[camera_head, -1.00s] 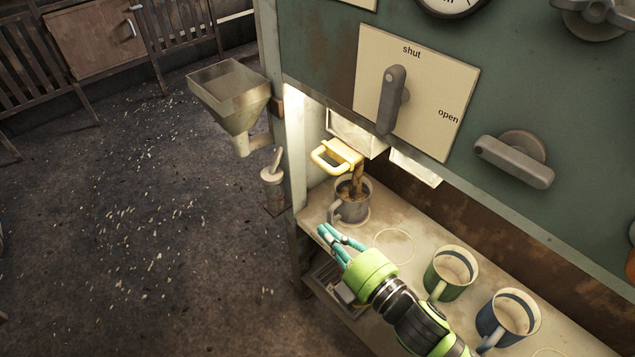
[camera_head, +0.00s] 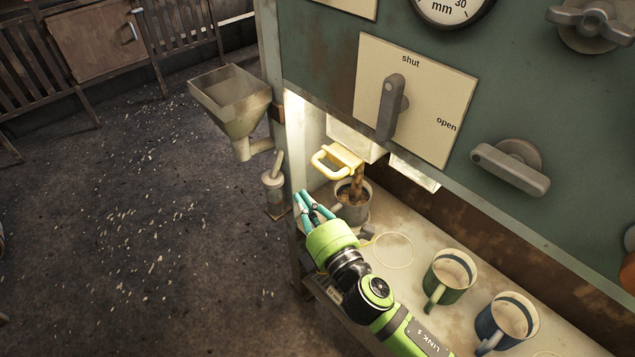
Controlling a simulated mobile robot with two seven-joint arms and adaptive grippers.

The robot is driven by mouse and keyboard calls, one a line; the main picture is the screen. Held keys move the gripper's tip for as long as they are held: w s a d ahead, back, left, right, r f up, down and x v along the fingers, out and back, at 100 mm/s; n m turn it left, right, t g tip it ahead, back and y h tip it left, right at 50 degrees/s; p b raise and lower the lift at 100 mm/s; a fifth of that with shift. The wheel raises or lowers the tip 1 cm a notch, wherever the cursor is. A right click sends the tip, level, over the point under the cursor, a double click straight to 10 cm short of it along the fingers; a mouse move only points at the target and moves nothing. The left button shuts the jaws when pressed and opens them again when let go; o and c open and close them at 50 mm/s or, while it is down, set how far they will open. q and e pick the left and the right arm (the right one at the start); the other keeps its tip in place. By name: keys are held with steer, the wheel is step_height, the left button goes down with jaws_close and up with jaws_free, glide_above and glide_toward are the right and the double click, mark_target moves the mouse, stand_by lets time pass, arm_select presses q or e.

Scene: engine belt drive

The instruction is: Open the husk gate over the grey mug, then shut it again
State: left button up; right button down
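The grey mug (camera_head: 352,211) stands upright on the shelf at the left end of the cabinet's recess. A brown stream of husk (camera_head: 357,184) falls into it from above. The gate's yellow handle (camera_head: 335,160) sticks out to the left, just above the mug. My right gripper (camera_head: 302,194), with teal fingers, is in front and left of the mug, below the handle and apart from it. Its fingertips look close together, but the angle hides whether they meet. I see nothing held. My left gripper is not in view.
A green mug (camera_head: 451,279) and a blue mug (camera_head: 508,320) stand to the right on the shelf (camera_head: 412,222). A plate (camera_head: 432,92) marked shut and open bears a grey lever (camera_head: 392,108) that points up towards shut. A funnel (camera_head: 232,100) hangs on the left post.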

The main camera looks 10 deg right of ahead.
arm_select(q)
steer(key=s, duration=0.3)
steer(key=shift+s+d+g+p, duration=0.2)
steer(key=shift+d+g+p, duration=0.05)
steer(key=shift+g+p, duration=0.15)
arm_select(e)
steer(key=w+d, duration=0.2)
steer(key=w, duration=0.1)
steer(key=shift+w+d+r, duration=0.15)
steer(key=shift+d+r, duration=0.25)
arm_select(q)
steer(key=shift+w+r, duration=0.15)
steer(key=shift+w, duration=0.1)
arm_select(e)
steer(key=shift+w+d, duration=0.6)
steer(key=shift+d, duration=0.25)
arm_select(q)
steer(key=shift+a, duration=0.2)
